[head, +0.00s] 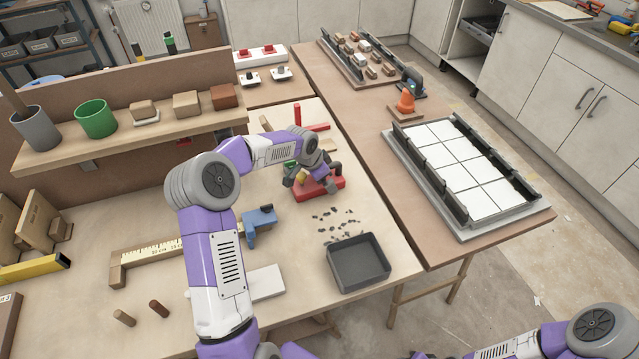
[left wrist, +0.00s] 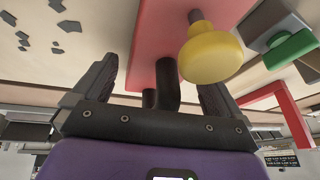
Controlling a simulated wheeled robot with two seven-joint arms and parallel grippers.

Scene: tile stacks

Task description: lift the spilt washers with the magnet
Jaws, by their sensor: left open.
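A red slab with a black handle and a yellow knob, apparently the magnet (head: 328,188), lies on the workbench; its red face (left wrist: 146,32) fills the top middle of the left wrist view. My left gripper (head: 304,180) is over it. In the left wrist view its fingers (left wrist: 155,88) stand apart, with the black handle (left wrist: 167,84) between them and gaps at both sides. The yellow knob (left wrist: 212,54) is beside the right finger. The spilt washers (head: 336,225), small dark flat bits, lie scattered in front of the magnet. My right gripper is out of view.
A dark grey open tray (head: 358,281) stands near the bench corner, just in front of the washers. A blue clamp-like tool (head: 261,221) lies to the left. A shelf (head: 142,137) with cups and blocks runs behind. A second table (head: 385,155) with white tiles is right.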

